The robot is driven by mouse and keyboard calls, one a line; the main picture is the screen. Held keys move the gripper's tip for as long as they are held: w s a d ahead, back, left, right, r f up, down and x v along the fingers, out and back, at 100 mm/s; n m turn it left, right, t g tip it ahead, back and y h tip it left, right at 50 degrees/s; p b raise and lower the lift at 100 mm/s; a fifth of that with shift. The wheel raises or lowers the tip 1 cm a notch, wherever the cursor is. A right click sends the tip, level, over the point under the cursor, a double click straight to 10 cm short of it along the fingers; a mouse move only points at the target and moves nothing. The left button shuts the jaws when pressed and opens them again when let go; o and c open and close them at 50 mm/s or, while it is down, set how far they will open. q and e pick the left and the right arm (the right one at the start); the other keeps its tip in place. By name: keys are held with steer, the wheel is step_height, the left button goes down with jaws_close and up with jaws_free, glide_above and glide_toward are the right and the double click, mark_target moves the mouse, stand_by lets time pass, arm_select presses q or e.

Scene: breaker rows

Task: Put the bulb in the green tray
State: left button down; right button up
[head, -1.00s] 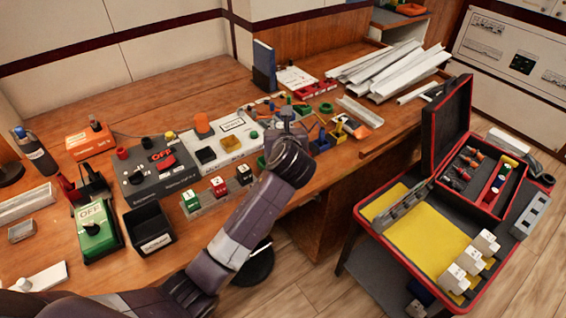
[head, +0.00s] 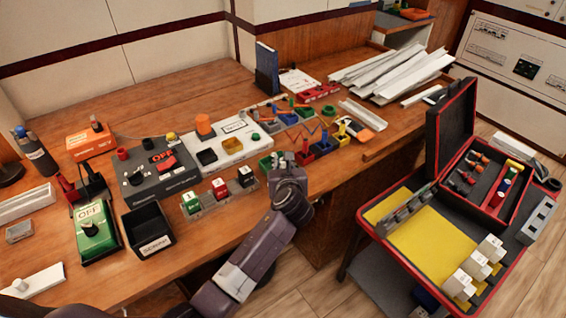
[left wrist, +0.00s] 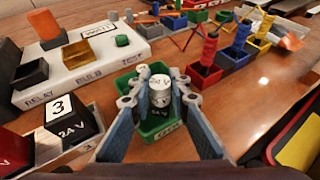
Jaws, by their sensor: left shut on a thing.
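My left gripper (head: 282,158) is over the front of the bench, beside the black block of the numbered row. In the left wrist view its two fingers (left wrist: 158,92) are shut on the bulb (left wrist: 160,90), a small silvery cylinder held upright. The green tray (left wrist: 148,140) lies directly beyond and below the fingers, and they hide part of it. I cannot tell how far the bulb is above the tray floor. In the head view the green tray (head: 265,165) shows just left of the gripper, and the bulb is hidden. My right gripper is not in view.
A white board (head: 232,148) with sockets stands behind the tray. Numbered blocks (left wrist: 70,113) stand left of it. An open red-edged case (head: 410,240) is right of the bench.

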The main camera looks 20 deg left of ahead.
arm_select(q)
steer(key=shift+f, duration=0.15)
steer(key=c, duration=1.8)
jaws_free()
steer(key=shift+s+d+r, duration=0.15)
steer(key=shift+s+r, duration=0.15)
steer(key=p+v, duration=0.1)
steer(key=v, duration=1)
steer(key=shift+s, duration=0.15)
